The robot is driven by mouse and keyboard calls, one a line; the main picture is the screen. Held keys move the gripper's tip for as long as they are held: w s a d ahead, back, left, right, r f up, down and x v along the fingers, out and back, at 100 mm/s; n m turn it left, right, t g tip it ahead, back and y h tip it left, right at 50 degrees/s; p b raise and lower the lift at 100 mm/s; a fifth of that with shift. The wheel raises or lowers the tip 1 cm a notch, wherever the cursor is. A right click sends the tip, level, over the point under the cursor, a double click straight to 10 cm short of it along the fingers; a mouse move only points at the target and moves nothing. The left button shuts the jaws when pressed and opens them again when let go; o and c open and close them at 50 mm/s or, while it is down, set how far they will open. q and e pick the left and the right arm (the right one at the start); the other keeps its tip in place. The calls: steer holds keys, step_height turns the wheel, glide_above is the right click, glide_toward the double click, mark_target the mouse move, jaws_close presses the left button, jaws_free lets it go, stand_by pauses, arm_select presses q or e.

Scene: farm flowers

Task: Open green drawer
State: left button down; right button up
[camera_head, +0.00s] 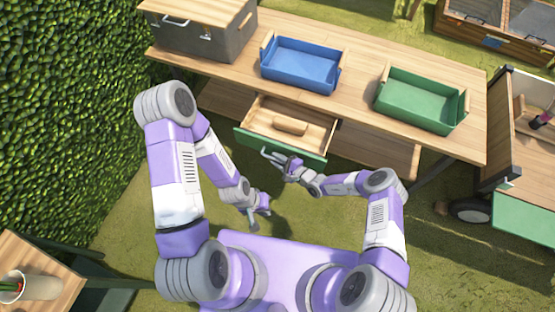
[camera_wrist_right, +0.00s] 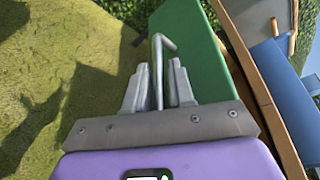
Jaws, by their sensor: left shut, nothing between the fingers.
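The green drawer (camera_head: 314,156) under the workbench stands pulled out, with its green front away from the bench and its wooden inside showing. A wooden block-like piece (camera_head: 290,125) lies in it. My right gripper (camera_head: 279,160) is at the metal handle on the drawer front. In the right wrist view, the handle bar (camera_wrist_right: 158,75) runs between my right gripper's fingers (camera_wrist_right: 157,88), and the green front (camera_wrist_right: 195,50) is just beyond. I cannot tell whether the fingers press on the bar. My left gripper (camera_head: 255,218) is shut and empty, apart from the drawer, lower left.
A blue tray (camera_head: 303,74), a green tray (camera_head: 421,107) and a grey chest (camera_head: 200,40) stand on the workbench (camera_head: 360,65). A hedge (camera_head: 70,100) is at left, a cart (camera_head: 520,170) at right. Open grass lies below the drawer.

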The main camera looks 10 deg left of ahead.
steer(key=p+v, duration=0.2)
steer(key=v, duration=0.5)
steer(key=shift+d+p, duration=0.25)
steer(key=shift+p, duration=0.15)
steer(key=shift+s+r, duration=0.1)
steer(key=shift+s, duration=0.15)
steer(key=s+d+r+n+g+h, duration=0.1)
steer(key=s+n+g+h, duration=0.15)
steer(key=s+g, duration=0.35)
steer(key=s+d+r+n+g+h, duration=0.1)
steer(key=s+n+g, duration=0.3)
steer(key=s, duration=0.5)
steer(key=s+d+r+n+t+h, duration=0.1)
steer(key=s+d+r+h, duration=0.1)
steer(key=d, duration=0.3)
steer(key=s+d+r+n+t+h, duration=0.1)
steer(key=s+d+r+n+h, duration=0.1)
steer(key=d+r, duration=0.3)
steer(key=shift+s+d+r+t+h, duration=0.15)
steer(key=shift+s+d+t+h, duration=0.15)
steer(key=shift+h, duration=0.55)
